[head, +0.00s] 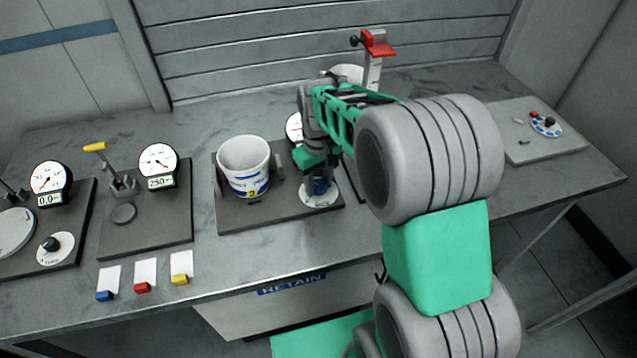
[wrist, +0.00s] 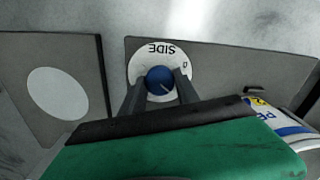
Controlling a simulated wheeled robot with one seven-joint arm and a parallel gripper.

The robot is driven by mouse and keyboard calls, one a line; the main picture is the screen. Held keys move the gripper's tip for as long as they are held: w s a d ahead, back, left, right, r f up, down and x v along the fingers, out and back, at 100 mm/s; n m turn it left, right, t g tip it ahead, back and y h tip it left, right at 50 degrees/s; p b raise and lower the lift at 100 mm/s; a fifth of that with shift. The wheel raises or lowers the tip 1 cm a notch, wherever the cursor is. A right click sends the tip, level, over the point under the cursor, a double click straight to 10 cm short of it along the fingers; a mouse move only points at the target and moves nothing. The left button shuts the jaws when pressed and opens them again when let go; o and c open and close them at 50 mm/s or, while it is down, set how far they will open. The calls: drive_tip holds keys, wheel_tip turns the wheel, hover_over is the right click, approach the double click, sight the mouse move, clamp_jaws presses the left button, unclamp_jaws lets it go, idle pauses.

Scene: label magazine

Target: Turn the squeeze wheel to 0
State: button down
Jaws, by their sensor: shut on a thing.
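A blue wheel (wrist: 159,80) sits on a white round dial (wrist: 140,67) whose lettering reads "SIDE", upside down in the wrist view. A small 0 mark shows at the dial's right side. I take this to be the squeeze wheel. A faint light line shows on the wheel's lower right, partly hidden by a finger. My gripper (wrist: 158,92) is shut on the wheel, one finger on each side. In the head view the wheel (head: 319,186) is mostly behind my gripper, above its white dial (head: 320,202). A gauge (head: 294,127) behind is mostly hidden by my arm.
A white tub (head: 243,160) stands left of the wheel on the same dark plate (head: 262,213). Two stations with gauges, one reading 250 (head: 159,166), are further left. Coloured tabs lie along the front edge. A red-topped post (head: 376,44) stands behind my arm.

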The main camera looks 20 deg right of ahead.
sight(319, 184)
drive_tip(key=n+b, duration=0.1)
drive_tip(key=n, duration=1.2)
drive_tip(key=shift+n, duration=0.3)
idle(0.4)
drive_tip(key=c, duration=0.9)
unclamp_jaws()
wheel_tip(319, 184, up, 8)
drive_tip(key=shift+f+b, duration=0.1)
drive_tip(key=shift+b, duration=0.6)
